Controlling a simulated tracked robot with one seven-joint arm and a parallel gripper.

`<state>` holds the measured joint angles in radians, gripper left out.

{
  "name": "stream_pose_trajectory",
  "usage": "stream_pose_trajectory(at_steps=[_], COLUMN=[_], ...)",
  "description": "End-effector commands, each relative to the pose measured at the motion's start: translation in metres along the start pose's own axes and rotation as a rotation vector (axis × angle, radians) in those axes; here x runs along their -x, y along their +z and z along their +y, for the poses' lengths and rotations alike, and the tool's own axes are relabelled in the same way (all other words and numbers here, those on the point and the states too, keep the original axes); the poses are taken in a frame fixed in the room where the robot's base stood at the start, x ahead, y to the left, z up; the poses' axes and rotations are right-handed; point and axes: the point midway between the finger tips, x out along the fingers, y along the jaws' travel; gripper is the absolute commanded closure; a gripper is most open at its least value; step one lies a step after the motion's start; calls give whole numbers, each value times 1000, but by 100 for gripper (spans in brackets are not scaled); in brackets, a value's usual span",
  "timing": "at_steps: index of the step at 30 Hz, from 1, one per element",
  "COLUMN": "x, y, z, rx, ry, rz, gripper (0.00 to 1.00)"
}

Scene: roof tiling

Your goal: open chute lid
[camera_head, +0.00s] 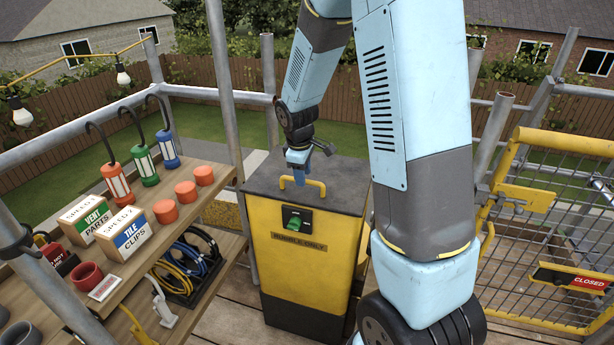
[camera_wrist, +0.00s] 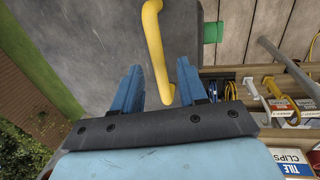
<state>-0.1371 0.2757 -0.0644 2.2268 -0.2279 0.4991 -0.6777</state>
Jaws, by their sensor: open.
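The rubble chute is a yellow box (camera_head: 296,260) with a dark grey lid (camera_head: 345,180), which lies shut on top. A yellow bar handle (camera_head: 320,187) stands on the lid near its front edge; it also shows in the wrist view (camera_wrist: 153,32). My gripper (camera_head: 299,179) is open and points down at the handle. In the wrist view, the handle's near end lies between the two blue fingers of my gripper (camera_wrist: 158,68), with a gap on each side. Whether the fingers reach down around the bar is hard to tell.
A green switch (camera_head: 294,218) and a "RUBBLE ONLY" label are on the chute's front. A wooden shelf (camera_head: 225,180) with lanterns, boxes and orange cups stands left. A yellow mesh gate (camera_head: 540,235) with a "CLOSED" sign is right. Scaffold poles (camera_head: 222,80) stand close behind.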

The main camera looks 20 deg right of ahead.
Motion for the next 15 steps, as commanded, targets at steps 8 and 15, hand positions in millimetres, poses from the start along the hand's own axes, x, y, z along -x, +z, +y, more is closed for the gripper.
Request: stream_pose_trajectory(at_steps=[8, 15], x=[-16, -16], y=[0, 1], z=[0, 0], rx=[-1, -1], ry=[0, 0], rz=[0, 0], gripper=[58, 58])
